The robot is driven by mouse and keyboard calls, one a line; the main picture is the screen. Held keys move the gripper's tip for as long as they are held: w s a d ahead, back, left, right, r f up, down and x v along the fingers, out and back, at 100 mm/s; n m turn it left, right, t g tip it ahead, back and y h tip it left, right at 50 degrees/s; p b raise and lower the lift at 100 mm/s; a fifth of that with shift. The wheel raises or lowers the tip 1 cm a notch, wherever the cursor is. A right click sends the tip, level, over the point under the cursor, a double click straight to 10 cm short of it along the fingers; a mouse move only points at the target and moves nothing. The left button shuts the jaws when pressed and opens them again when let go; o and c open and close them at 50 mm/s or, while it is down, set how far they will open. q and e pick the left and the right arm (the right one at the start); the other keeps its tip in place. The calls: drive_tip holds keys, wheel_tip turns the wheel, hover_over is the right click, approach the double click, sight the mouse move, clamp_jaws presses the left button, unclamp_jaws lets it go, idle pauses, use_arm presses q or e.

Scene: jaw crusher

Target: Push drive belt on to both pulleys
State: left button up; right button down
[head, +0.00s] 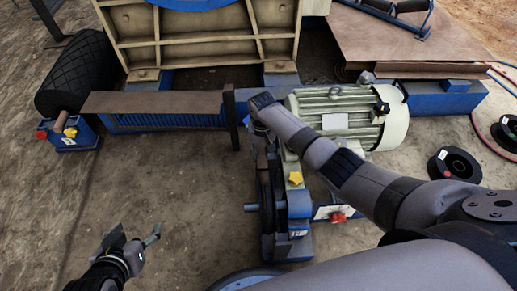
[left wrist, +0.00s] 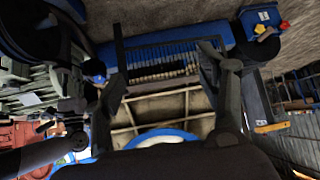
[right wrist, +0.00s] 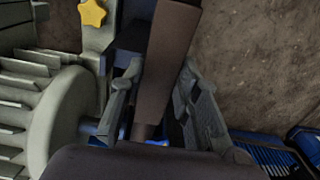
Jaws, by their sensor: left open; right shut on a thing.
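In the head view my left gripper (head: 133,243) is open and empty above the ground at lower left. The left wrist view shows its fingers (left wrist: 168,60) spread with nothing between them. My right arm reaches across the green-grey motor (head: 340,112); its gripper is mostly hidden in the head view. In the right wrist view my right gripper (right wrist: 160,75) is shut on a flat brown band (right wrist: 168,40), which appears to be the drive belt. A dark pulley wheel (head: 266,195) stands edge-on below the motor. How the belt sits on the pulleys is hidden.
A yellow star knob (head: 295,178) and a red knob (head: 338,217) are beside the pulley. The blue crusher frame (head: 165,121) lies behind. A black roller (head: 78,72) is at left. A black reel (head: 454,164) lies at right. Open ground lies around my left gripper.

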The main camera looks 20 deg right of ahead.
sight(264, 152)
drive_tip(key=shift+d+r+p, duration=0.3)
drive_tip(key=shift+d+p, duration=0.05)
drive_tip(key=shift+d, duration=0.05)
use_arm(q)
drive_tip(key=s+g, duration=0.1)
drive_tip(key=s+a+f+g, duration=0.1)
drive_tip(key=s, duration=0.1)
drive_tip(key=s+f, duration=0.1)
drive_tip(key=s, duration=0.1)
drive_tip(key=shift+a+f+g+y, duration=0.2)
drive_tip(key=shift+a+g+y, duration=0.15)
drive_tip(key=shift+g+y, duration=0.05)
drive_tip(key=shift+w, duration=0.1)
use_arm(e)
drive_tip(key=c, duration=1.4)
unclamp_jaws()
drive_tip(key=shift+d+r, duration=0.1)
drive_tip(key=shift+o, duration=1)
drive_tip(key=shift+s, duration=0.1)
use_arm(q)
drive_tip(key=shift+d, duration=0.1)
use_arm(e)
wheel_tip(264, 152, up, 12)
